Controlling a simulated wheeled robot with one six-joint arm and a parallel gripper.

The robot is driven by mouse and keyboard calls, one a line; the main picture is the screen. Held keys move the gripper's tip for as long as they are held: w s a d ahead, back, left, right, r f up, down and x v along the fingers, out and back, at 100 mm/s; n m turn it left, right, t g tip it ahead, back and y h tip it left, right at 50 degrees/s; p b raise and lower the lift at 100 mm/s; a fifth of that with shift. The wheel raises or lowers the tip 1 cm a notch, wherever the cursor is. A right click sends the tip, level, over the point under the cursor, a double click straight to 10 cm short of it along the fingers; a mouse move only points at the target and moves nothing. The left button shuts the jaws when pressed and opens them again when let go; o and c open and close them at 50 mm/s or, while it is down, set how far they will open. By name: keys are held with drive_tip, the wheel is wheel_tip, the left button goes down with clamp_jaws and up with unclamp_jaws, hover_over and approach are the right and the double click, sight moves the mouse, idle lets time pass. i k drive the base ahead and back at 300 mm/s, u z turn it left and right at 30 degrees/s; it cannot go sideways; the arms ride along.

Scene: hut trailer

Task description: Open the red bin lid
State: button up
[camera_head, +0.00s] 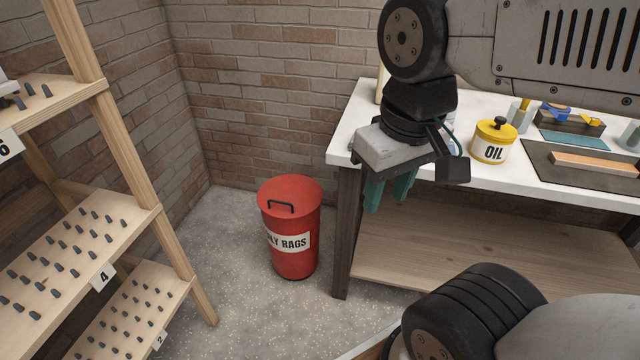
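The red bin (291,262) stands upright on the speckled floor in the corner, with a white label reading "OILY RAGS", its first letters partly hard to read. Its red lid (300,192) lies shut on top, with a black bar handle (281,206) toward the front left. My gripper (390,194) hangs fingers down in front of the workbench's left end, right of the bin and apart from it. Its teal fingers show a narrow gap with nothing seen between them. How far its tips are from the bin in depth is hard to tell.
A wooden shelf rack (160,228) with several small dark pegs stands at the left. The white-topped workbench (350,137) at the right bears a yellow oil tin (492,143), bottles and tools. Brick walls close in behind the bin. Floor in front of the bin is clear.

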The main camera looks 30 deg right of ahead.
sight(288, 196)
drive_tip(key=u, duration=0.2)
drive_tip(key=i, duration=1.05)
drive_tip(key=z, duration=0.45)
